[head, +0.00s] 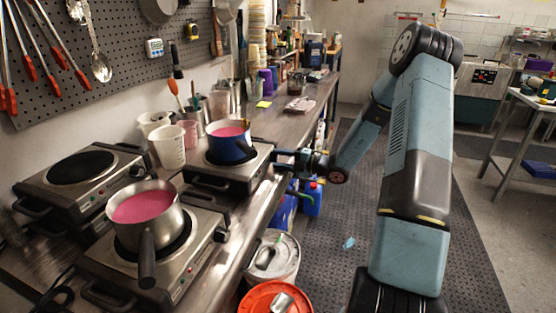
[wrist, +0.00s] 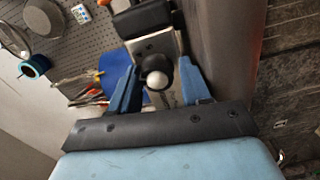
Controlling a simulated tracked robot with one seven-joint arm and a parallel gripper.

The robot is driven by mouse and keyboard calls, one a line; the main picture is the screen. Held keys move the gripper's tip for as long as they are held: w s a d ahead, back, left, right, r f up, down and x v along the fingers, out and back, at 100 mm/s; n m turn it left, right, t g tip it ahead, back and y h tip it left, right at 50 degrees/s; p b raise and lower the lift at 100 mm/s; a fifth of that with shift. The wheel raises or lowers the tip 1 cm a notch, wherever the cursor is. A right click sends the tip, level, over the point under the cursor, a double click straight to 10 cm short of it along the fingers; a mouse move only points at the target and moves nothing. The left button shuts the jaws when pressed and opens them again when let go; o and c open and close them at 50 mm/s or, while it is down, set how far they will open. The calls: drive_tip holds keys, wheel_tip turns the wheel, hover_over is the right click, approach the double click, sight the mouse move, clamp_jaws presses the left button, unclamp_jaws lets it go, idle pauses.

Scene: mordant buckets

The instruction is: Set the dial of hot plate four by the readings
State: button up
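My gripper (head: 296,160) is at the front of the hot plate (head: 228,177) that bears a blue pot (head: 231,150) of pink liquid. In the wrist view my gripper (wrist: 156,72) has its two blue fingers apart, one on each side of a dark round dial with a pale front (wrist: 157,80). A gap seems to show between fingers and dial, so contact cannot be made out. The dial is hidden by the gripper in the head view. No plate number or reading is legible. A small white timer (head: 154,48) hangs on the pegboard, its digits too small to read.
A steel pot (head: 145,215) of pink liquid stands on a nearer hot plate (head: 190,270), its handle toward me. An empty hot plate (head: 82,168) is behind it. Beakers (head: 167,145) stand by the wall. Buckets (head: 272,258) stand on the floor beside the bench.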

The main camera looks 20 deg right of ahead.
drive_tip(key=shift+o, duration=1.4)
drive_tip(key=shift+a, duration=0.15)
drive_tip(key=shift+r, duration=0.1)
drive_tip(key=shift+s+a, duration=0.1)
drive_tip(key=v, duration=1.4)
